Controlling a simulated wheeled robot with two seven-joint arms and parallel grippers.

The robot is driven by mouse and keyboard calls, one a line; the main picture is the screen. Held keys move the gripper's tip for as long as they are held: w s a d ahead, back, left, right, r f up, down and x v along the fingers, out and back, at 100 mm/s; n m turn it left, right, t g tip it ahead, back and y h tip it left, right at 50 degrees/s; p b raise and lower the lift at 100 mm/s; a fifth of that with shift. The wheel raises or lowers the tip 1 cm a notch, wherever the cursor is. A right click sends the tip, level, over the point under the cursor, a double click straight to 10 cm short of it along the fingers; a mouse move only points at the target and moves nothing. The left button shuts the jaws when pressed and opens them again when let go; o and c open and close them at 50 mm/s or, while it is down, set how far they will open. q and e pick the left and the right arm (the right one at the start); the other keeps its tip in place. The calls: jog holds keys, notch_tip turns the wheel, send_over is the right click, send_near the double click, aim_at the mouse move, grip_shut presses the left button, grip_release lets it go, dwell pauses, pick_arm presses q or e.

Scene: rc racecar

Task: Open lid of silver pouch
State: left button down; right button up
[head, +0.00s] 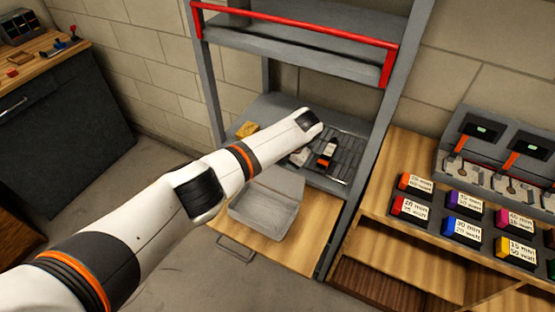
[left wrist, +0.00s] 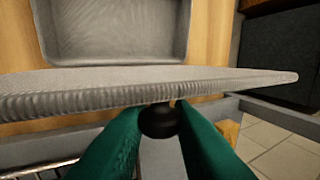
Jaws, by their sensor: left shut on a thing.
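The silver pouch (head: 258,218) sits on the wooden surface below the grey shelf. Its lid (head: 288,183) stands raised at the back, and the shallow inside shows. In the left wrist view the pouch's inside (left wrist: 115,28) lies at the top, and the lid (left wrist: 130,92) crosses the picture nearly edge-on with its ribbed rim towards me. My left gripper (left wrist: 160,118) has green fingers shut on a small black knob (left wrist: 158,123) at the lid's rim. In the head view my arm hides the gripper. My right gripper is in neither view.
The grey shelf unit (head: 360,75) with a red bar (head: 290,25) rises behind the pouch. A yellow block (head: 247,130) is on the shelf's left side. Labelled coloured boxes (head: 463,201) stand on the wooden bench at right. The floor at left is clear.

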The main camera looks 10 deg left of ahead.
pick_arm(q)
jog(key=shift+a+f, duration=0.1)
jog(key=shift+f, duration=0.05)
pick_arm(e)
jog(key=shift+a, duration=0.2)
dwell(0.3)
pick_arm(q)
jog(key=c, duration=1.4)
grip_release()
jog(key=shift+c, duration=0.2)
jog(key=shift+o, duration=0.6)
jog(key=shift+w, duration=0.15)
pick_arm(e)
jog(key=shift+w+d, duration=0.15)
pick_arm(q)
jog(key=b+v, duration=0.1)
jog(key=v, duration=1.1)
jog(key=shift+b, duration=0.3)
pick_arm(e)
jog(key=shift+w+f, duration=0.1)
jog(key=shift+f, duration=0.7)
